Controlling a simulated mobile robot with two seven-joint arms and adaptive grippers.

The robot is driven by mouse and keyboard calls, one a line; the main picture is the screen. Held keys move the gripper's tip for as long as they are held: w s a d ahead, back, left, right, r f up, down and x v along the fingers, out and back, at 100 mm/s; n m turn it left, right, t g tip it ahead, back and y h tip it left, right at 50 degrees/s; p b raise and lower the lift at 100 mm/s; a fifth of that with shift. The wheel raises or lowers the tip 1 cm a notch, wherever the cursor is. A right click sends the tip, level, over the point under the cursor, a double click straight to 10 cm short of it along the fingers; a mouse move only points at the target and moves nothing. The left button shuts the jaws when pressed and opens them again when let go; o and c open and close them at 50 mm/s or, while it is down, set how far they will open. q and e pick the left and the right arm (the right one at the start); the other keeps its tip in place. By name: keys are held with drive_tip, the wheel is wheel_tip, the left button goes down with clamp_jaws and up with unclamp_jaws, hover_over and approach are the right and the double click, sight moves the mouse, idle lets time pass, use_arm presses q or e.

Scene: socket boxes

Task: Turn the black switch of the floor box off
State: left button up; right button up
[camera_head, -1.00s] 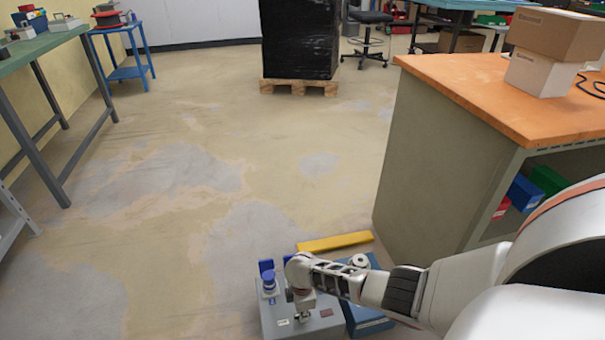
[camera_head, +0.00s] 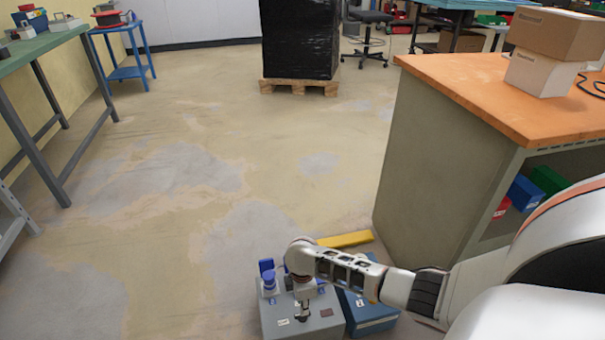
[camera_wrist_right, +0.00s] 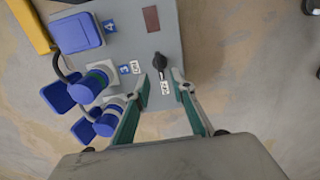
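The grey floor box (camera_head: 275,322) stands on the floor at the bottom middle of the head view. It also fills the upper middle of the right wrist view (camera_wrist_right: 125,40). The black switch (camera_wrist_right: 160,64) is on the box top beside a small white label. My right gripper (camera_head: 303,314) points down over the box. In the right wrist view its fingers (camera_wrist_right: 162,80) are open, one on each side of the switch, with gaps visible. Whether they reach down to its height is unclear. In the head view the hand hides the switch. My left gripper is not in view.
Blue-capped sockets (camera_wrist_right: 88,85) stand on the box close left of the fingers in the wrist view. A blue case (camera_head: 368,315) and a yellow bar (camera_head: 345,239) lie beside the box. An orange-topped workbench (camera_head: 480,90) stands right.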

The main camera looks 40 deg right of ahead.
drive_tip(key=shift+r, duration=2.8)
